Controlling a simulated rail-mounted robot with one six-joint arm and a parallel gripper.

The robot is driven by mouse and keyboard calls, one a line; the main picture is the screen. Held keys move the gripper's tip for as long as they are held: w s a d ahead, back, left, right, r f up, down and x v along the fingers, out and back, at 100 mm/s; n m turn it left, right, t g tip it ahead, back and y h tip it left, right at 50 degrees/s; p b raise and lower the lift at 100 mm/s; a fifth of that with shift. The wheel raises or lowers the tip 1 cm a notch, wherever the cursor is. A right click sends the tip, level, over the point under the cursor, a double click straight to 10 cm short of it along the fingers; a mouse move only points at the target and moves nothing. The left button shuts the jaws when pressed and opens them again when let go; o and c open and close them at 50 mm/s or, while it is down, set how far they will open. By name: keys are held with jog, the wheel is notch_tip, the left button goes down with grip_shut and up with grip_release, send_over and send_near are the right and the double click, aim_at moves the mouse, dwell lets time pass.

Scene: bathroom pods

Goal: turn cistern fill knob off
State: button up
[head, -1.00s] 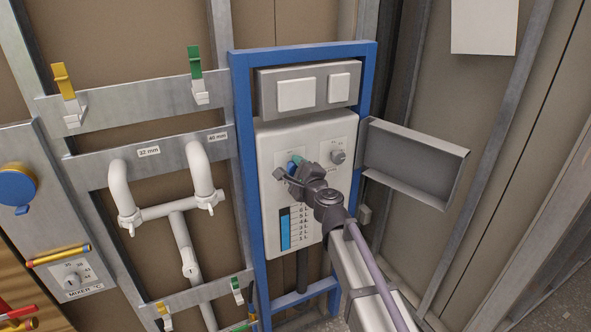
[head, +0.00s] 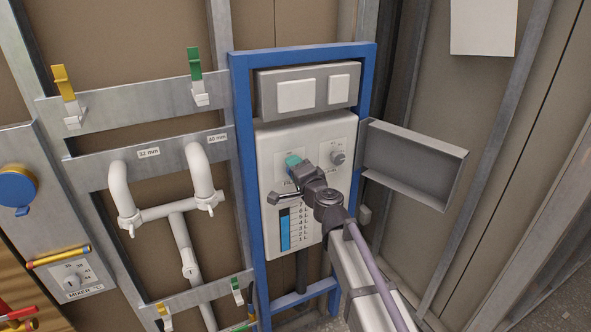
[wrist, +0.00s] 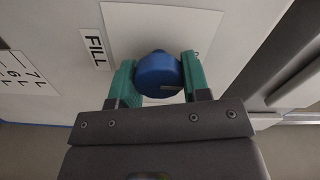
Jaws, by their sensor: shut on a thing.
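The fill knob (wrist: 158,75) is round and blue, on a pale square plate beside the label "FILL" (wrist: 95,48) in the wrist view. My gripper (wrist: 158,82) has teal fingers, one on each side of the knob, closed on it. In the head view my gripper (head: 293,163) is at the upper left of the white cistern panel (head: 272,146), and the arm hides the knob there. A light mark shows on the knob's near side in the wrist view. I cannot read the knob's setting.
A second, grey knob (head: 337,158) sits just right of my gripper. A blue level gauge (head: 285,232) is below. The blue frame (head: 243,165) surrounds the panel, and an open grey flap (head: 415,165) juts out at right. White pipes (head: 118,190) stand at left.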

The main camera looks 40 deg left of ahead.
dwell(0.4)
jog(key=o, duration=0.9)
jog(key=shift+o, duration=0.2)
jog(key=v, duration=1)
jog(key=shift+s+d, duration=0.15)
jog(key=shift+d, duration=0.2)
